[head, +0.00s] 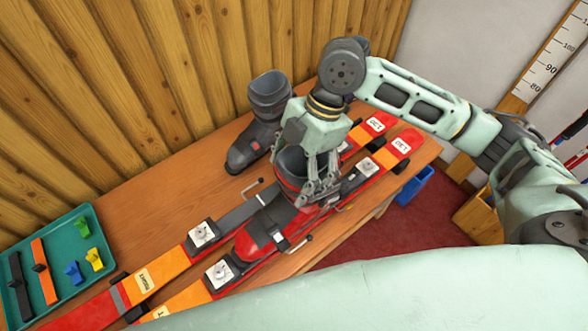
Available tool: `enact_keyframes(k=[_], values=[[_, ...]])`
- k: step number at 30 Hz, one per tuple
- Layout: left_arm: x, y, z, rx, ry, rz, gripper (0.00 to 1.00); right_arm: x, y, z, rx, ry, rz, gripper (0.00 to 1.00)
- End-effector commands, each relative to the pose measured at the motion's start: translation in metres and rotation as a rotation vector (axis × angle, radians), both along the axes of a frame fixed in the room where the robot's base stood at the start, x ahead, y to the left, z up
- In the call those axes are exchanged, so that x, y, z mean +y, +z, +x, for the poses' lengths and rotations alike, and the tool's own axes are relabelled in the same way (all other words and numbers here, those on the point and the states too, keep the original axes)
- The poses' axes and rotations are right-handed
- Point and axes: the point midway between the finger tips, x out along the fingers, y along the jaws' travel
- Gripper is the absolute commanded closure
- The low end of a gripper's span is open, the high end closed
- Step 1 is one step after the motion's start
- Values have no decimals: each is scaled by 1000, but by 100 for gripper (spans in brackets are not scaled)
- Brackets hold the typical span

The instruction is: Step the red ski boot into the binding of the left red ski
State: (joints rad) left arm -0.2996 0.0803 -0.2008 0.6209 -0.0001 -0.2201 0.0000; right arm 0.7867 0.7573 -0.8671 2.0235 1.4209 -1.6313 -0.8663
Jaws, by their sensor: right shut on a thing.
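The red ski boot (262,238), red with a dark cuff, is in my right gripper (318,192), which is shut on it at its rear upper part. Its toe points to the lower left. Two red and orange skis lie side by side on the bench: the farther ski (172,272) and the nearer ski (188,297). In the picture the boot lies over the nearer ski, between its toe piece (221,273) and heel piece (366,171). I cannot tell whether its sole touches the ski. The farther ski's toe piece (202,235) is clear. My left gripper is out of view.
A grey ski boot (262,115) stands on the wooden bench (182,183) behind the skis. A green tray (88,268) with small coloured parts sits at the left. A plank wall (130,90) bounds the back. A blue bin (414,186) is beyond the right edge.

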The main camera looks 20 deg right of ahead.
Motion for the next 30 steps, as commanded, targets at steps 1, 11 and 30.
enact_keyframes(k=[1,11,30], values=[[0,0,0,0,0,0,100,1,1,1,-4,0,3,82],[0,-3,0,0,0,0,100,1,-6,1,-3,-1,3,82],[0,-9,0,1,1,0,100,0,-20,0,-2,1,3,82]])
